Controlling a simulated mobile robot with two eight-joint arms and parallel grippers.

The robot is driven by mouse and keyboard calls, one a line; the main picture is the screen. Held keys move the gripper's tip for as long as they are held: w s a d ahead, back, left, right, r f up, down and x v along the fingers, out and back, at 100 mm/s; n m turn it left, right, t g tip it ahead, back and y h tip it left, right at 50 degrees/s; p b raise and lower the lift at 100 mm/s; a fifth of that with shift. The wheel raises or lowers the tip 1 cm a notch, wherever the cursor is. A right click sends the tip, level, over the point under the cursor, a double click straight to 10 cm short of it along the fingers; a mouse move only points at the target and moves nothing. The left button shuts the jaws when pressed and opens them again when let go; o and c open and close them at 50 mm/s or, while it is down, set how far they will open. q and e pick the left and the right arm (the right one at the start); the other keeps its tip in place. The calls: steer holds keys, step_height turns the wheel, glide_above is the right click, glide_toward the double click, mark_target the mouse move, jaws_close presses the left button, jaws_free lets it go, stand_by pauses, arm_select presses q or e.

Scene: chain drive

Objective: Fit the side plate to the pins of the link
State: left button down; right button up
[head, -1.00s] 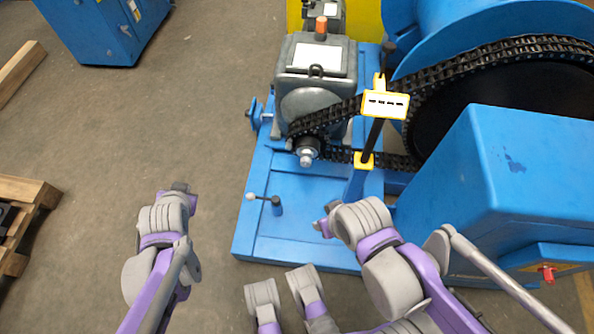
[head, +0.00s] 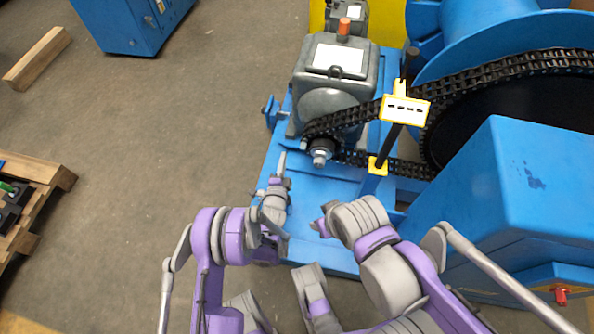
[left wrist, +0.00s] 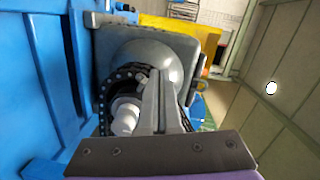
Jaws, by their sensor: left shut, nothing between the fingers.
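The black chain (head: 472,77) runs from the large wheel at the right to the small sprocket under the grey gearbox. Its lower run (head: 404,168) also shows. My left gripper (head: 283,160) is shut and empty, just below and left of the sprocket's shaft end (head: 320,157). In the left wrist view, the shut fingers (left wrist: 164,100) point at the sprocket and overlap the chain (left wrist: 116,80) there; I cannot tell whether they touch. My right gripper (head: 318,226) is low over the blue base; its jaws are unclear. I cannot make out the side plate or the link's pins.
A yellow and white tool (head: 405,108) with a dark rod stands at the chain. The grey gearbox (head: 335,80) sits on the blue base. A blue housing (head: 500,200) fills the right. A wooden pallet (head: 50,190) with dark and green items lies left. The floor between is clear.

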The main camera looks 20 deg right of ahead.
mark_target(303, 145)
arm_select(q)
steer(key=s+d+f+m+h, duration=0.2)
steer(key=s+d+f, duration=0.2)
steer(key=shift+a+x, duration=0.2)
steer(key=shift+x, duration=2.6)
steer(key=shift+w+d+r, duration=0.1)
steer(key=shift+w+d, duration=0.1)
steer(key=shift+w, duration=0.25)
